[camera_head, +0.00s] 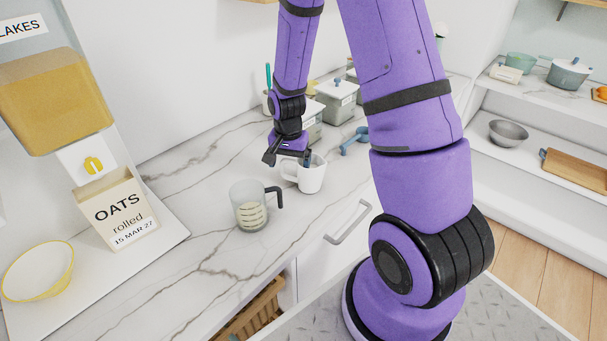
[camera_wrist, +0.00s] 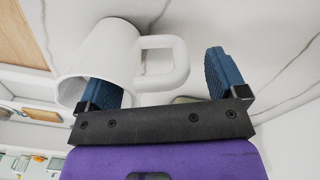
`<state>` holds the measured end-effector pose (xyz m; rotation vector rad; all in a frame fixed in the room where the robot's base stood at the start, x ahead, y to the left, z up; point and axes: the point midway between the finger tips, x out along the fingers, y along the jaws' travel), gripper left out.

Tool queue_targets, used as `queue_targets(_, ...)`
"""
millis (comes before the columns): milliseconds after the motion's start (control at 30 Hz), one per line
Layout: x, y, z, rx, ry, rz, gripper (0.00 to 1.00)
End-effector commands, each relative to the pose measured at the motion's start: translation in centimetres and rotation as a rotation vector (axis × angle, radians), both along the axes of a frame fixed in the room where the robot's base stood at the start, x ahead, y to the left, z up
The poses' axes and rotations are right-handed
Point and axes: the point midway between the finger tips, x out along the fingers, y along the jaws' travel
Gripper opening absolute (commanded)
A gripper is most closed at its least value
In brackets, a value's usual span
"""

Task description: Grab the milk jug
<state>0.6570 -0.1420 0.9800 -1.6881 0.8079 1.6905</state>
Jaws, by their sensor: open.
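A plain white jug (camera_head: 312,180) with a loop handle stands upright on the marble counter; I take it for the milk jug. Its handle points left in the head view. My gripper (camera_head: 288,160) is open just above it, with one finger at the jug's mouth and the other left of the handle. In the wrist view, the white jug (camera_wrist: 118,40) is at upper left. Its handle lies between the spread fingers of my gripper (camera_wrist: 165,70). The left finger overlaps the jug's body; I cannot tell whether it touches. Nothing is gripped.
A clear measuring jug (camera_head: 243,192) with a dark handle stands close at front left. A blue object (camera_head: 355,142) lies to the right, and lidded canisters (camera_head: 338,98) stand behind. An oats box (camera_head: 118,212) and a yellow-rimmed bowl (camera_head: 38,272) are further left.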

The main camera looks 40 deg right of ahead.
Motion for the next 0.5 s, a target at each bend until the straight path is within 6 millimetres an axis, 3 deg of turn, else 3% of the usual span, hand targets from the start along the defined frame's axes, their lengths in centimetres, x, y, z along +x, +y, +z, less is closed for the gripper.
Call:
queue_targets(233,0.02,0.00,-0.06,0.000,-0.001,0.000,0.89)
queue_targets(500,0.04,0.00,-0.05,0.000,-0.001,0.000,0.27)
